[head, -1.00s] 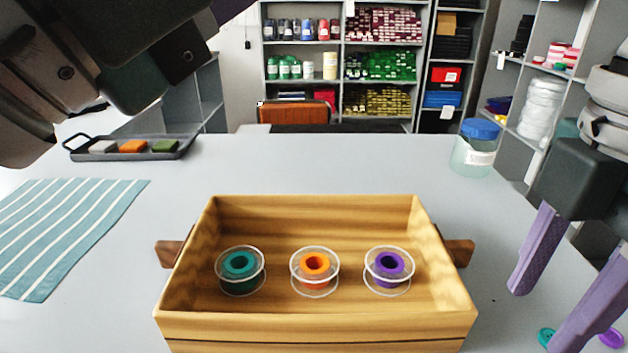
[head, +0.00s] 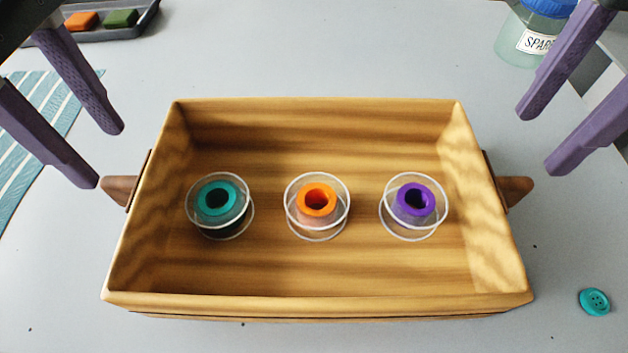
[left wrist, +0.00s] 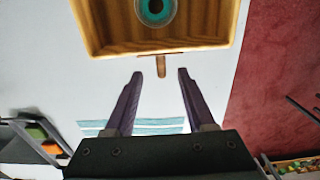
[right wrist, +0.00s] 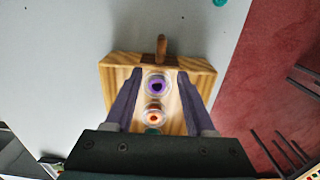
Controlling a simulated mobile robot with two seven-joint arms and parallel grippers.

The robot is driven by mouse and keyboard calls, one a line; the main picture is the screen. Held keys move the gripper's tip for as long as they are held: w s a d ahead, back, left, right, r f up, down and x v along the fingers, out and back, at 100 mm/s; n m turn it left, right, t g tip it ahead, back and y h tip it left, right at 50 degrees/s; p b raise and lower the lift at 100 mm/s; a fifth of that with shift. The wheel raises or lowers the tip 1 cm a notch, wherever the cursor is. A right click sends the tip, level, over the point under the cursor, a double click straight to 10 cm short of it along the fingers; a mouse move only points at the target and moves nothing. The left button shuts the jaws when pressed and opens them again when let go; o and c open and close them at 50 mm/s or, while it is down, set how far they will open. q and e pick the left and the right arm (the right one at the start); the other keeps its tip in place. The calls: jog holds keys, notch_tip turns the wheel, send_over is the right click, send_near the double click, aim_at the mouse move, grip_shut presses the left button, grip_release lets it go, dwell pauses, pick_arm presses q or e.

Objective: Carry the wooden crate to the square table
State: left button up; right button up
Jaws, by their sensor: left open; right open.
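The wooden crate (head: 320,302) sits flat on a pale grey counter, centred in the head view. It holds three spools: teal (head: 218,201), orange (head: 317,201) and purple (head: 414,201). A brown handle sticks out at its left end (head: 118,190) and another at its right end (head: 516,189). My left gripper (head: 104,156) is open and empty near the left handle; in the left wrist view that handle (left wrist: 161,66) shows between and just beyond the fingertips. My right gripper (head: 540,144) is open and empty near the right handle (right wrist: 161,47). I cannot identify the square table.
A striped teal cloth (head: 30,130) lies left of the crate. A dark tray (head: 140,27) with coloured blocks is at the back left. A lidded jar (head: 520,42) stands at the back right. A teal button (head: 594,302) lies at the front right. Reddish floor (left wrist: 275,70) shows beyond the counter.

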aim_at(503, 180)
pick_arm(q)
jog(key=shift+f, duration=0.2)
pick_arm(e)
jog(key=shift+f, duration=0.25)
pick_arm(q)
notch_tip(503, 180, down, 10)
jog(key=shift+d+r, duration=0.1)
jog(key=shift+r, duration=0.15)
pick_arm(e)
notch_tip(503, 180, down, 10)
jog(key=shift+r, duration=0.25)
pick_arm(q)
grip_shut()
pick_arm(e)
grip_shut()
jog(key=shift+r, duration=0.1)
